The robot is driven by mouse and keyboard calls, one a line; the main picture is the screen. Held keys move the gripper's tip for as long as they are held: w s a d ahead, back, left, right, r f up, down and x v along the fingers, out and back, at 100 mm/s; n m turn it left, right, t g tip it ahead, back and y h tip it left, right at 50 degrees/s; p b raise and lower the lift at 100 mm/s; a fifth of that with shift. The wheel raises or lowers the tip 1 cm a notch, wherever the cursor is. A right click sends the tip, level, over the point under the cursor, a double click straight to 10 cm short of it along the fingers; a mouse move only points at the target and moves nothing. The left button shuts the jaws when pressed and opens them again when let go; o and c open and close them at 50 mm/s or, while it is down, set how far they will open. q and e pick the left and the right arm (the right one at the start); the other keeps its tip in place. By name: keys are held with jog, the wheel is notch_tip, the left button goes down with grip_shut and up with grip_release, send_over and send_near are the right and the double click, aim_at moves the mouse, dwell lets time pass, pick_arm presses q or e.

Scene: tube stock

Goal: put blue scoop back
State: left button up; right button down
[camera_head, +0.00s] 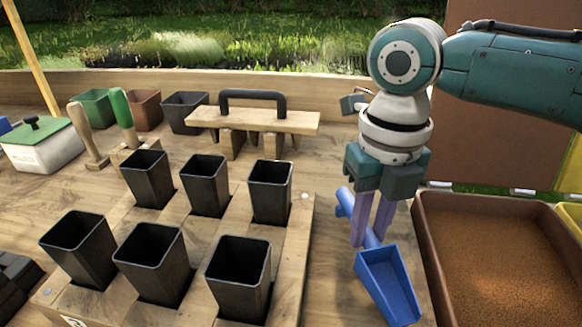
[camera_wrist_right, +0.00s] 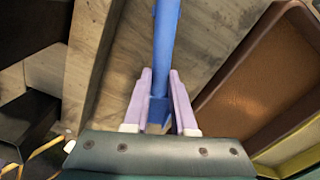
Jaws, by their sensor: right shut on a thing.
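The blue scoop (camera_head: 388,286) is at the right of the bench in the head view, between the block of black pots and the brown soil tray. Its handle end points up and left and its open pan points down toward the front. My right gripper (camera_head: 371,240) is shut on the scoop's handle, its purple fingers on either side. In the right wrist view the blue handle (camera_wrist_right: 166,50) runs up from between the fingertips (camera_wrist_right: 158,85). I cannot tell whether the scoop touches the bench. My left gripper is not in view.
A wooden block (camera_head: 290,285) with several black square pots stands left of the scoop. The brown tray (camera_head: 428,250) of soil is close on the right. A wooden press with a black handle (camera_head: 252,97), small pots and a white box (camera_head: 42,148) stand farther back.

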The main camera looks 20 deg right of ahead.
jog(key=shift+f, duration=0.5)
jog(key=shift+f, duration=0.1)
jog(key=c, duration=0.7)
grip_release()
jog(key=shift+c, duration=0.2)
